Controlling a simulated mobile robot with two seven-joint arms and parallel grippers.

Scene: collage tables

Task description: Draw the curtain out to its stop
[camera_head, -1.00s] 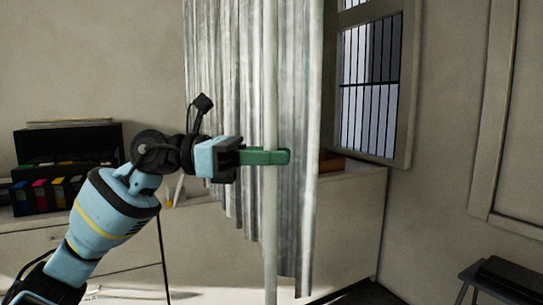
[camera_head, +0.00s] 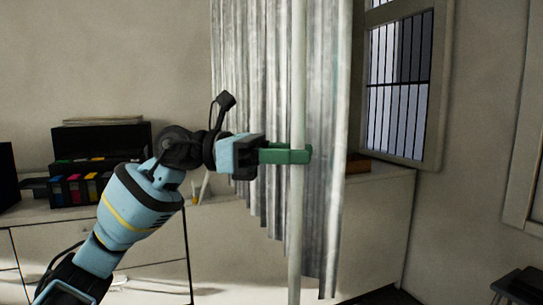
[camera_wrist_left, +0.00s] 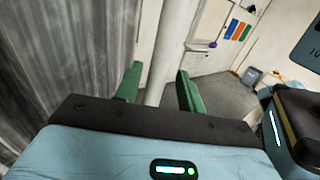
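The grey-white pleated curtain (camera_head: 320,110) hangs at the middle of the head view; its top is out of frame. It also shows at the left of the wrist view (camera_wrist_left: 60,50). A pale upright pole (camera_head: 297,60) stands in front of its folds. My left gripper (camera_head: 301,154) reaches in from the left with its green fingers at the pole. In the wrist view the fingers stand apart, one on each side of the pole (camera_wrist_left: 172,45), with a small gap on the left side; firm contact cannot be told. My right gripper is not in view.
A barred window (camera_head: 400,85) is to the right of the curtain. A low white cabinet (camera_head: 385,220) runs along the wall behind it, with a black printer (camera_head: 100,143) on top at left. A dark stool (camera_head: 520,285) stands at lower right.

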